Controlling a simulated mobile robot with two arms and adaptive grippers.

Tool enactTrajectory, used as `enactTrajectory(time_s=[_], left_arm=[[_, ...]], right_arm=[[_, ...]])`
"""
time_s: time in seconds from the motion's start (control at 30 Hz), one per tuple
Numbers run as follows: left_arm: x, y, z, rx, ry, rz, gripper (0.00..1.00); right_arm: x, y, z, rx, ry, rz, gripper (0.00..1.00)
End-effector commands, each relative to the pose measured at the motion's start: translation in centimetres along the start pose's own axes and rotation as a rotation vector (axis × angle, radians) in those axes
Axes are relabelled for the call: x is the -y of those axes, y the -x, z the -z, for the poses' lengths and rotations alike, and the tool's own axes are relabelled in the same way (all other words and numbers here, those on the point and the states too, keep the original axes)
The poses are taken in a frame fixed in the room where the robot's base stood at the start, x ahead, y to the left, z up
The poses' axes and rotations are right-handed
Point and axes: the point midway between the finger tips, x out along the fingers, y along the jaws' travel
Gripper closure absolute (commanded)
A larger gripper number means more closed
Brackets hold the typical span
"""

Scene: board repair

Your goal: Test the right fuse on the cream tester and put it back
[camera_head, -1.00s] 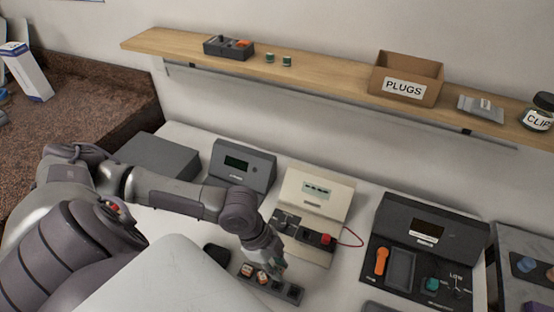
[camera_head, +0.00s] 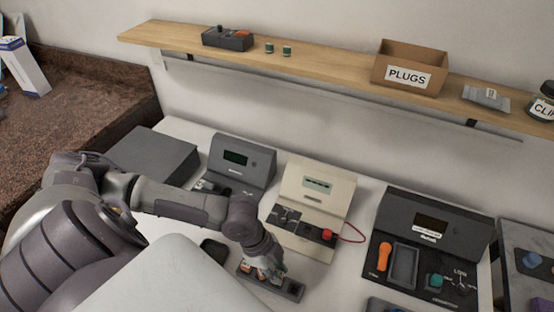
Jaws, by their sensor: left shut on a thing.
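The cream tester (camera_head: 319,188) stands at the middle of the bench, with a display, a dark front panel, a red knob (camera_head: 327,235) and a red lead. A dark fuse block (camera_head: 293,291) lies in front of it. An orange and white fuse (camera_head: 247,279) sits toward the block's left end. My left gripper (camera_head: 273,275) reaches down at the block and is shut on a fuse, mostly hidden by the fingers. I cannot tell whether that fuse is seated. My right gripper is not in view.
A dark grey tester (camera_head: 243,160) stands left of the cream one, and a larger black unit (camera_head: 430,245) with an orange handle stands right. A shelf above holds a PLUGS box (camera_head: 408,77). A small black object (camera_head: 214,250) lies left of the block.

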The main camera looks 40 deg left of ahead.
Motion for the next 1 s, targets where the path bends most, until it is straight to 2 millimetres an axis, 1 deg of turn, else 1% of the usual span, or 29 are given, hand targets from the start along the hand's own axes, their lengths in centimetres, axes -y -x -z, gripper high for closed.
enactTrajectory(time_s=[0.6,1.0], left_arm=[[0.0,-0.13,-0.03,-0.001,0.0,0.0,1.0],[-0.05,-0.81,-0.3,-0.001,0.0,-0.001,1.0]], right_arm=[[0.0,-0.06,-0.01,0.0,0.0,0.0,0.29],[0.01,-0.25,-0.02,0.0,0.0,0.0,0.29]])
